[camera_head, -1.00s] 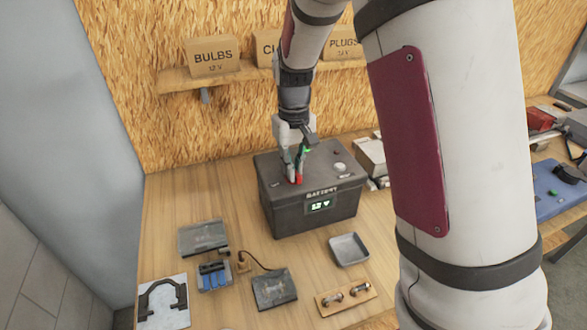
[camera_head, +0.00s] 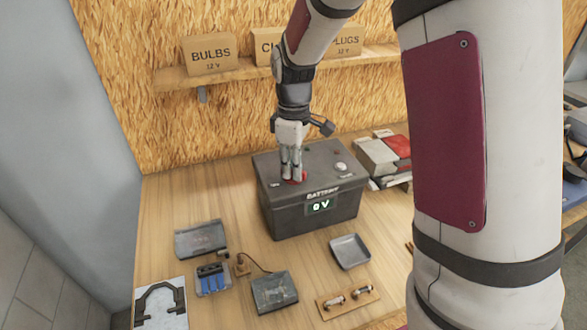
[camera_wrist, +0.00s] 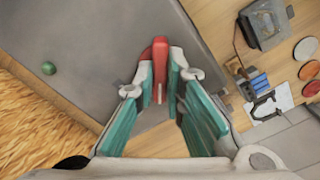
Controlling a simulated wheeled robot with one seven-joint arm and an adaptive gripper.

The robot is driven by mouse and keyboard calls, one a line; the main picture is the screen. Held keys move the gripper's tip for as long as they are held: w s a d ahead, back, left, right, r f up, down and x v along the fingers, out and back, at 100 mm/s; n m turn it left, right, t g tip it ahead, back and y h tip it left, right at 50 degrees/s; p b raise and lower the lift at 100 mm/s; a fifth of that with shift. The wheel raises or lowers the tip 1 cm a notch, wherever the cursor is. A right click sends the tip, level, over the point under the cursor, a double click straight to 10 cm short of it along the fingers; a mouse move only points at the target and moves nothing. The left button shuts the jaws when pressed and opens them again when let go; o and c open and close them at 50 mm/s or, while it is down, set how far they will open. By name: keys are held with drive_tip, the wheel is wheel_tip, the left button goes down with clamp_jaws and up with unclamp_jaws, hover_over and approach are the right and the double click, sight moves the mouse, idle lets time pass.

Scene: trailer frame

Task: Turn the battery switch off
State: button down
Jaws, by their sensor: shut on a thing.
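The battery (camera_head: 285,213) is a dark grey box on the wooden bench, with a small display (camera_head: 320,206) on its front that reads 0 V. The red battery switch (camera_head: 303,177) sits on its top near the left. My gripper (camera_head: 291,178) points down at it from above. In the wrist view the red switch handle (camera_wrist: 159,58) stands between the fingertips of my gripper (camera_wrist: 158,88), and the fingers are shut on it. Part of the switch is hidden by the fingers in the head view.
A green knob (camera_wrist: 48,68) and a pale round knob (camera_head: 341,167) are on the battery top. A grey tray (camera_head: 350,251), a fuse block (camera_head: 212,279) and a clip board (camera_head: 160,303) lie in front. A shelf with boxes (camera_head: 209,54) is behind.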

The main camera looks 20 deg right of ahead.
drive_tip(key=shift+n, duration=0.3)
drive_tip(key=n, duration=0.3)
drive_tip(key=shift+n+p, duration=0.3)
drive_tip(key=shift+n, duration=0.6)
drive_tip(key=shift+n+p, duration=0.5)
drive_tip(key=shift+n, duration=1)
drive_tip(key=c, duration=1.6)
unclamp_jaws()
drive_tip(key=shift+o, duration=0.2)
